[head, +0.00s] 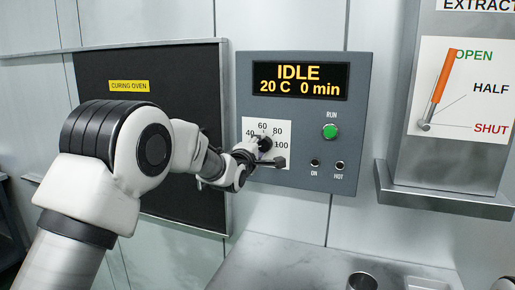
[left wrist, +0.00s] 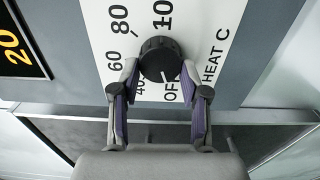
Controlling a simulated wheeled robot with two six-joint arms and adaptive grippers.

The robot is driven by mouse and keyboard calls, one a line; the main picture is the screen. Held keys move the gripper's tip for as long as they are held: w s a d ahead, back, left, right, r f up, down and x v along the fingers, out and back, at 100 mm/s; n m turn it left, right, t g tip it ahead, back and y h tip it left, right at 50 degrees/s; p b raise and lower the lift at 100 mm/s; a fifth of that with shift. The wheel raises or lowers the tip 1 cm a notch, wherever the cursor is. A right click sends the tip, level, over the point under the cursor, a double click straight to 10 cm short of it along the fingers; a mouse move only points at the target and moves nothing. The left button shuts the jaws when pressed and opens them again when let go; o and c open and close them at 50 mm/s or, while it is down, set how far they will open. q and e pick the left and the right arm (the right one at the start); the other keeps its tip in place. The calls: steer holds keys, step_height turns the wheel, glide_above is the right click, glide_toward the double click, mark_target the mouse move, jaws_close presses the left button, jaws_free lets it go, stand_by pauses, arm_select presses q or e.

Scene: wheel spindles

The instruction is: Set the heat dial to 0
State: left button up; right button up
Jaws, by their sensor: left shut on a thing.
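The heat dial (left wrist: 160,52) is a round black knob on a white scale plate (left wrist: 230,22) marked OFF, 40, 60, 80, 100 and HEAT C. I see no plain 0 mark. The dial also shows in the head view (head: 265,143), partly behind my gripper. My left gripper (left wrist: 160,75) has its two purple-padded fingers on either side of the knob, shut on it; it also shows in the head view (head: 258,155). The knob's white pointer line points towards OFF in the left wrist view. The OFF mark is hidden in the head view. My right gripper is out of view.
The panel's display (head: 299,80) reads IDLE, 20 C, 0 min. A green RUN button (head: 330,131) and ON and HOT lamps sit right of the dial. The dark curing oven door (head: 100,75) is at left. An orange-handled lever (head: 443,78) is at right, pointing to OPEN.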

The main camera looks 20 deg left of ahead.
arm_select(q)
steer(key=shift+r, duration=0.3)
steer(key=o, duration=1.1)
steer(key=shift+w+d, duration=0.1)
steer(key=shift+c, duration=0.2)
steer(key=shift+o, duration=0.4)
steer(key=shift+w+d+f, duration=0.25)
steer(key=shift+s+a, duration=0.2)
steer(key=shift+s, duration=0.3)
steer(key=s, duration=1.1)
